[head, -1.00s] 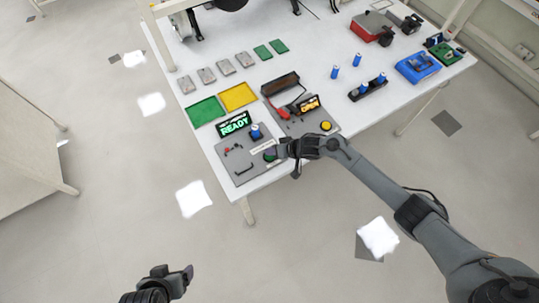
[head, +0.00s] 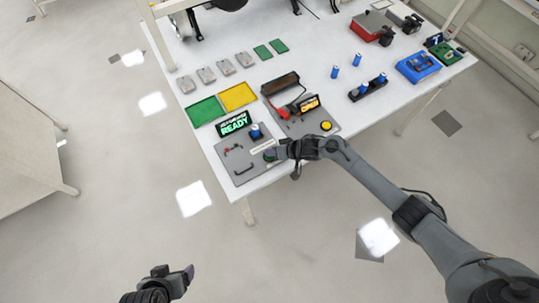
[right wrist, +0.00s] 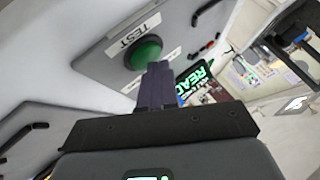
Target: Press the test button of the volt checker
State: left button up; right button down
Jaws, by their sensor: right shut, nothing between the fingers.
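The volt checker (head: 230,165) is a grey panel at the table's near left corner. Its lit display (head: 234,124) reads READY, and a blue cell (head: 255,131) stands on it. The round green test button (right wrist: 146,52) shows in the right wrist view beside a TEST label (right wrist: 133,33). My right gripper (right wrist: 160,70) is shut and empty, its fingertips at the button's lower right edge in that view; I cannot tell whether they touch. In the head view the right gripper (head: 279,153) partly hides the button. My left gripper (head: 187,274) hangs over the floor, away from the table.
A second grey panel (head: 312,131) with a yellow button (head: 325,126) and an orange display (head: 309,104) stands close to the right. Green (head: 205,111) and yellow (head: 238,96) trays lie behind the checker. A black cell holder (head: 367,90) and blue box (head: 417,67) are farther right.

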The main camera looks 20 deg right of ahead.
jog(key=shift+f, duration=0.3)
dwell(0.4)
jog(key=shift+r, duration=0.1)
jog(key=shift+r+p, duration=0.8)
jog(key=shift+p, duration=0.1)
jog(key=shift+r+p, duration=0.7)
jog(key=shift+p, duration=0.05)
notch_tip(320, 180, up, 4)
jog(key=p, duration=0.4)
jog(key=shift+f, duration=0.2)
